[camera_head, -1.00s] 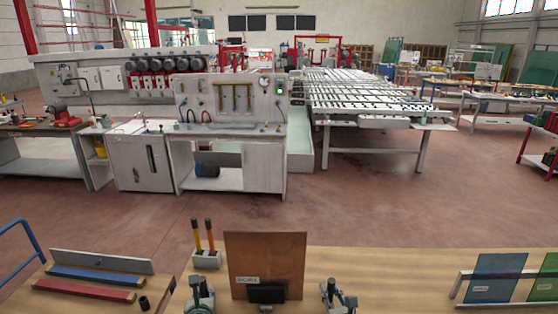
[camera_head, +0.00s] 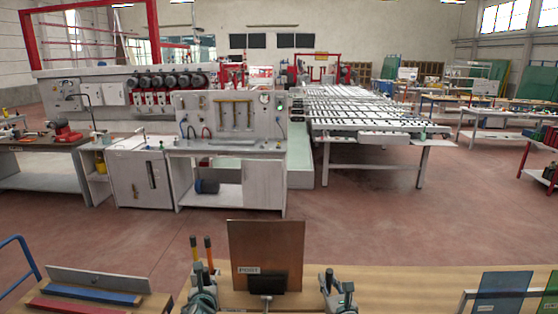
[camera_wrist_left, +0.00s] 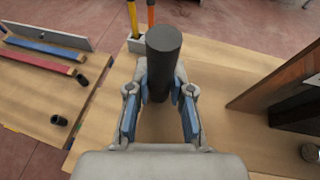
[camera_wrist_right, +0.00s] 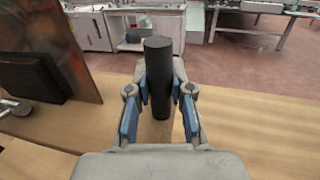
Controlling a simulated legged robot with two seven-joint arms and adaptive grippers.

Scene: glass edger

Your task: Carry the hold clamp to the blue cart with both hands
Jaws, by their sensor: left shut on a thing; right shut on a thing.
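A brown panel (camera_head: 266,250) with a small white label stands upright between my grippers, with a black block (camera_head: 267,284) at its lower front. It looks like the hold clamp, but the link between block and handles is hidden. My left gripper (camera_head: 201,284) is shut on a dark cylindrical handle, clear in the left wrist view (camera_wrist_left: 163,58). My right gripper (camera_head: 332,284) is shut on a similar dark handle, clear in the right wrist view (camera_wrist_right: 158,72). A blue tubular rail (camera_head: 20,254) at the far left may belong to the blue cart; its body is out of view.
The wooden bench (camera_head: 415,285) lies below. Blue and red bars (camera_head: 95,292) lie at left; a rack with blue and green panes (camera_head: 500,290) stands at right. Open floor (camera_head: 130,235) lies beyond.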

